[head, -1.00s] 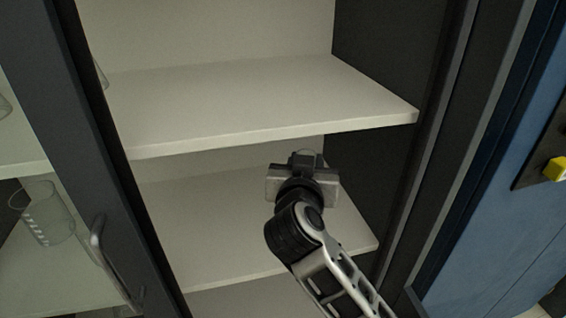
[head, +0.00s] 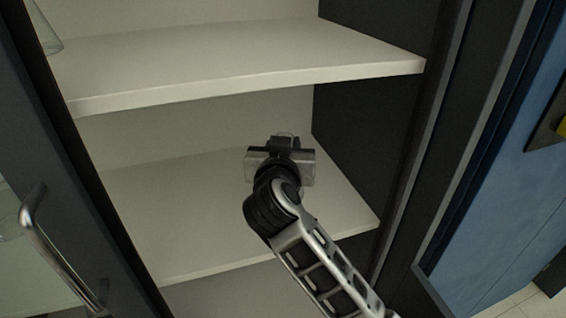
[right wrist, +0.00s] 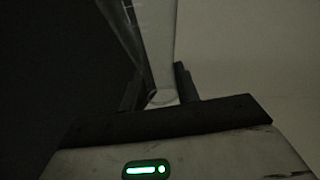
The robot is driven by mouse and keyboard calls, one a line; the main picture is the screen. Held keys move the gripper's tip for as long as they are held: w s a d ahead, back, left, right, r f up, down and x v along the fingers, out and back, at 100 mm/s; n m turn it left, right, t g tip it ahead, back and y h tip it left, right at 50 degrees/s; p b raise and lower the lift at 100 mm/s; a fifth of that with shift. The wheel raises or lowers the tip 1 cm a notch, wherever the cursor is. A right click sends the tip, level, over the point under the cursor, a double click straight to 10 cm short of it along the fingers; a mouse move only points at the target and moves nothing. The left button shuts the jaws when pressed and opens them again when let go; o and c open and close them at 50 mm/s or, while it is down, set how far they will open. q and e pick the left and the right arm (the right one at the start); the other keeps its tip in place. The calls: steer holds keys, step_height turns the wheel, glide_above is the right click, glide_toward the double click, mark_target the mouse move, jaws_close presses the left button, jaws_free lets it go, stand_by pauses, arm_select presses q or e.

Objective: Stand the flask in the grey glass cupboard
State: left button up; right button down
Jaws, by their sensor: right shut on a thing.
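The grey cupboard stands open, with a pale lower shelf (head: 160,220) and a pale upper shelf (head: 230,60) between dark side walls. My right gripper (head: 285,141) is between these two shelves, towards the right wall. In the right wrist view my right gripper (right wrist: 157,88) is shut on the flask (right wrist: 152,40), a pale see-through shape between the dark fingers. In the head view the gripper hides nearly all of the flask. I cannot tell whether its base touches the lower shelf. My left gripper is not in view.
A clear glass vessel (head: 44,30) stands at the left of the upper shelf. A dark door with a metal handle (head: 55,250) is at the left. The lower shelf is bare left of my gripper. A blue panel (head: 490,190) lies to the right.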

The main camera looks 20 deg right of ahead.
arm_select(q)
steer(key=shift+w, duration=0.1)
arm_select(e)
steer(key=shift+w+f, duration=0.1)
steer(key=c, duration=1)
jaws_free()
steer(key=shift+f, duration=0.1)
steer(key=shift+c, duration=0.2)
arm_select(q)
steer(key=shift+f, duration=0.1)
